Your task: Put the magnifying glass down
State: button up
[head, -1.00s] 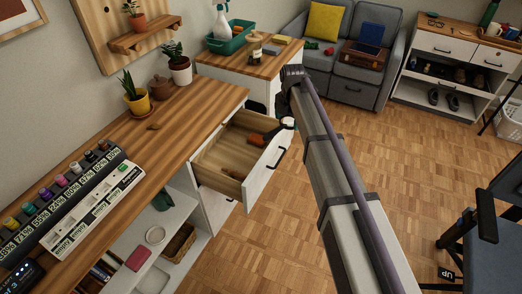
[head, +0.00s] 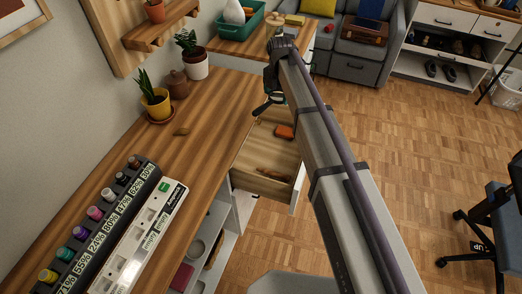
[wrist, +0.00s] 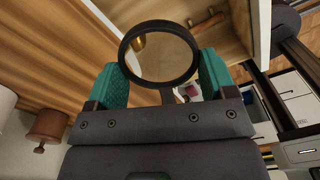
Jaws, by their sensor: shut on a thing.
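My gripper (wrist: 161,78) is shut on a magnifying glass (wrist: 160,50), with the handle between its teal fingers. The round black-rimmed lens points up and away in the wrist view. In the head view, my gripper (head: 275,99) is mostly hidden behind my arm, and the dark rim of the magnifying glass (head: 261,109) shows at its left. It appears above the far end of the desk (head: 185,128), near the open drawer (head: 254,158). I cannot tell its exact height, and nothing clearly shows it resting on a surface.
The drawer holds an orange-brown item (head: 284,131) and a brown item (head: 274,172). A yellow pot plant (head: 156,103), a brown jar (head: 178,82) and a bottle rack (head: 95,225) stand on the desk. Its middle is mostly clear.

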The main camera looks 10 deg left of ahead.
aim_at(275, 148)
notch_tip(275, 148, down, 28)
jog(key=b, duration=2.8)
jog(key=shift+d+f, duration=0.1)
jog(key=shift+f, duration=0.15)
jog(key=shift+r+p, duration=0.3)
jog(key=shift+f, duration=0.2)
jog(key=o, duration=0.9)
notch_tip(275, 148, up, 12)
jog(key=p, duration=1.2)
jog(key=shift+r, duration=0.25)
